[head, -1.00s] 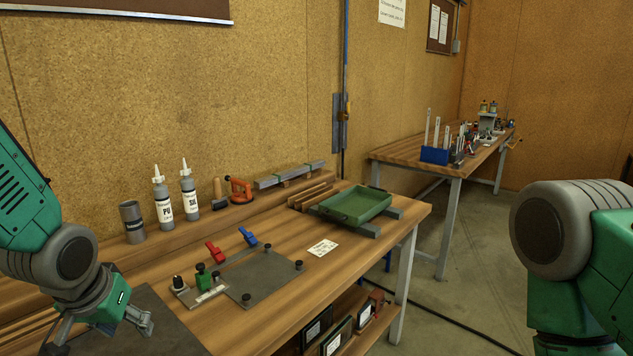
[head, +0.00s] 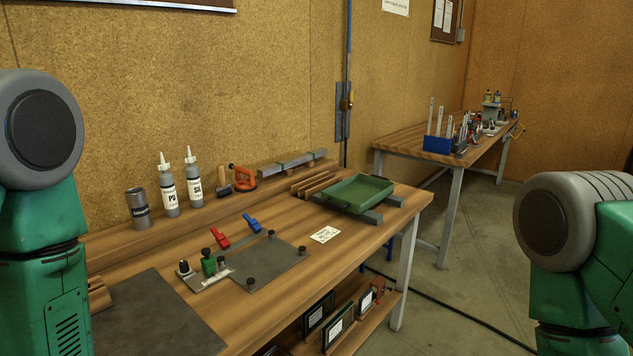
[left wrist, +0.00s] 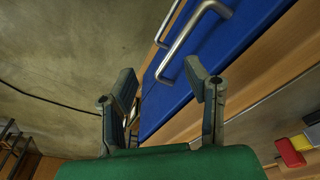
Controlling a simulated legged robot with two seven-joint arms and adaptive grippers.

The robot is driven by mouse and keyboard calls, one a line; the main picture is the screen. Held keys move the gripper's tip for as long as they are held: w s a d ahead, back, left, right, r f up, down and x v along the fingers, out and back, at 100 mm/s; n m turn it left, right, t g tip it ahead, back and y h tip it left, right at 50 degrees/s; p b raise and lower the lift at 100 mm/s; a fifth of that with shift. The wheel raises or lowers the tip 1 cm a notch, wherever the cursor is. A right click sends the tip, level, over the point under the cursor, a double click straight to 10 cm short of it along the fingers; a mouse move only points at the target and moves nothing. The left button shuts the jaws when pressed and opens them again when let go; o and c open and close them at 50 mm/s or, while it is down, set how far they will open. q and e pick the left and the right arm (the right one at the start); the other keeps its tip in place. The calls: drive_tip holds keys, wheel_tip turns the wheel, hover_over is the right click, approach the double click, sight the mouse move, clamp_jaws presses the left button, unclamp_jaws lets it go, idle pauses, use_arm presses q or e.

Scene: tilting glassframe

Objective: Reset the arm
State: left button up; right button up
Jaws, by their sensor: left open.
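My left gripper (left wrist: 165,95) shows in the left wrist view with its two fingers spread apart and nothing between them. Beyond the fingers lie a blue panel (left wrist: 185,85) with metal handles and bare floor. In the head view my left arm (head: 42,220) stands folded at the left edge, and its gripper is out of the picture. My right arm (head: 570,240) is at the right edge, and its gripper is out of the picture too.
The wooden workbench (head: 330,265) holds a dark mat (head: 150,315), a fixture plate (head: 265,265) with red and blue clamps, a green tray (head: 358,192) and bottles (head: 168,190). A second bench (head: 400,143) stands behind.

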use_arm(q)
drive_tip(key=s+f+g, duration=0.1)
drive_tip(key=s+f, duration=0.5)
drive_tip(key=s, duration=0.6)
wheel_tip(320, 180, down, 8)
drive_tip(key=w+b, duration=0.1)
drive_tip(key=b, duration=0.7)
drive_tip(key=shift+b, duration=0.35)
drive_tip(key=shift+w+f, duration=0.15)
drive_tip(key=shift+w, duration=0.05)
idle(0.6)
